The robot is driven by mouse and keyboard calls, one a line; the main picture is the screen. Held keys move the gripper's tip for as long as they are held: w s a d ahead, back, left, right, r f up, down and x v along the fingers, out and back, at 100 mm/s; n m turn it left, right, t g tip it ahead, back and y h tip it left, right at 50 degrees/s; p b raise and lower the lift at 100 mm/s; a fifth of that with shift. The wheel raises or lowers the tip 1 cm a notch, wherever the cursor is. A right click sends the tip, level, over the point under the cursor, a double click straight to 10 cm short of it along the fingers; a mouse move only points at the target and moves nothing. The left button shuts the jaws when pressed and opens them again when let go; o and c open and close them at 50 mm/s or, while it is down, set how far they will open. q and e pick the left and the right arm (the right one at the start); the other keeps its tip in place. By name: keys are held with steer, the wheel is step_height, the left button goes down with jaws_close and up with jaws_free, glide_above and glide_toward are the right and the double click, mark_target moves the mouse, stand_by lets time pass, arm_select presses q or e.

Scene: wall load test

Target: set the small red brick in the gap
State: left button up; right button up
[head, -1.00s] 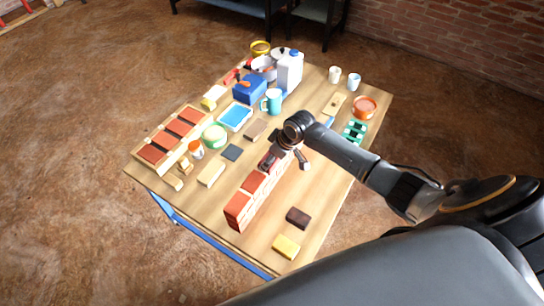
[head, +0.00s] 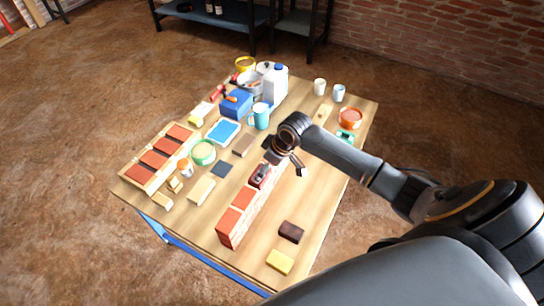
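A low red brick wall (head: 236,216) stands on the wooden table (head: 225,252), running from the near edge toward the middle. Two larger red bricks top its near end. Farther along, a small red brick (head: 260,176) with a dark patch on top sits in line with the wall; whether it is fully seated is too small to tell. My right gripper (head: 286,163) is just beyond and right of this brick, over the wall's far end. Its fingers look spread and empty, and they partly hide that end. My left gripper is out of view.
A wooden tray of red bricks (head: 128,179) lies at the left. A dark brick (head: 291,232) and yellow sponge (head: 280,262) lie right of the wall.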

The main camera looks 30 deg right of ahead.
steer(key=v, duration=0.7)
